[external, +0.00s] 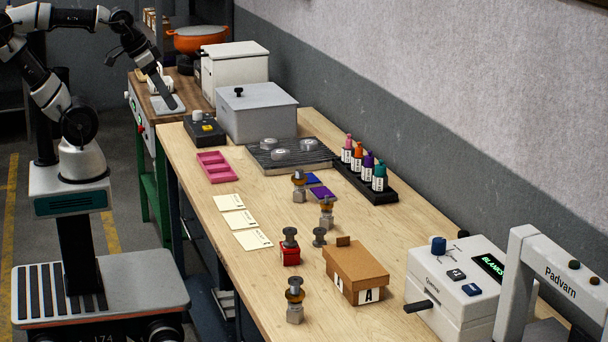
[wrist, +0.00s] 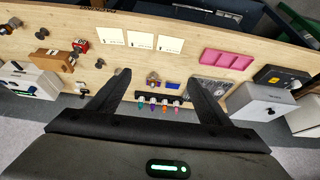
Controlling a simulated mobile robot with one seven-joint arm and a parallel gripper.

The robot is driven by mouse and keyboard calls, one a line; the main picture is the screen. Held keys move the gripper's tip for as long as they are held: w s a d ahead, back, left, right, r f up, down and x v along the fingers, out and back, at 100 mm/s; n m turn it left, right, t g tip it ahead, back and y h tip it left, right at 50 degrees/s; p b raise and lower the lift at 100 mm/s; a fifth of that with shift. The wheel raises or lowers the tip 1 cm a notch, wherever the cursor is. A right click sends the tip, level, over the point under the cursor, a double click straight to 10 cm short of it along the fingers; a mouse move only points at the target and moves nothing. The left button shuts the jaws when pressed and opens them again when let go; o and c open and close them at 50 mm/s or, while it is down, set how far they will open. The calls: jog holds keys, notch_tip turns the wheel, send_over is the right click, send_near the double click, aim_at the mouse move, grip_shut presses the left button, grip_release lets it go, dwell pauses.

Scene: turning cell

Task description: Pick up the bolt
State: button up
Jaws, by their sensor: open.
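Several bolt-like metal pieces stand on the wooden bench, and I cannot tell for sure which one is the bolt. A small dark grey bolt-shaped piece (external: 320,237) stands alone left of the cardboard box. Metal fittings with amber collars stand at the front (external: 295,300), in the middle (external: 326,212) and farther back (external: 299,187). My gripper (external: 168,98) is at the far left, well away from these pieces. In the wrist view my gripper (wrist: 158,78) is open and empty, its fingers spread above the bench.
The cardboard box (external: 357,275) and a white machine (external: 461,285) stand at the right. A bottle rack (external: 376,192), a dark grate (external: 285,162), a grey lidded box (external: 257,115) and a pink tray (external: 216,167) are farther back. Paper cards (external: 239,220) lie along the left edge.

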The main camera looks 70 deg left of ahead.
jog(key=c, duration=0.5)
jog(key=shift+w, duration=0.1)
